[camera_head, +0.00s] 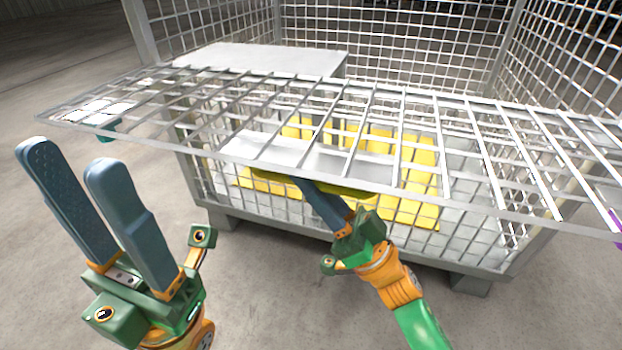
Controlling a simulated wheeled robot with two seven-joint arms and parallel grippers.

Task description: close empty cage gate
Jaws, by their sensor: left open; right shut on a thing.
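The cage gate (320,181) is a grey wire-mesh panel, held out roughly level across the front of the wire cage (199,190). Its near bar runs from the far left to the right edge of the picture. My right gripper (303,183) reaches up to the middle of this bar and is shut on it. A yellow strip (352,193) shows by its fingertips; part of it is hidden. My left gripper (68,165) is open and empty, left of the cage and below the gate's left end. Its fingers point up, apart from the gate.
A pale flat-topped block (262,58) stands at the cage's back left. Yellow and white pieces show through the mesh; I cannot tell their exact placement. A teal piece (108,131) is under the gate's left end, a purple one (617,224) at the right edge. Concrete floor lies clear at left.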

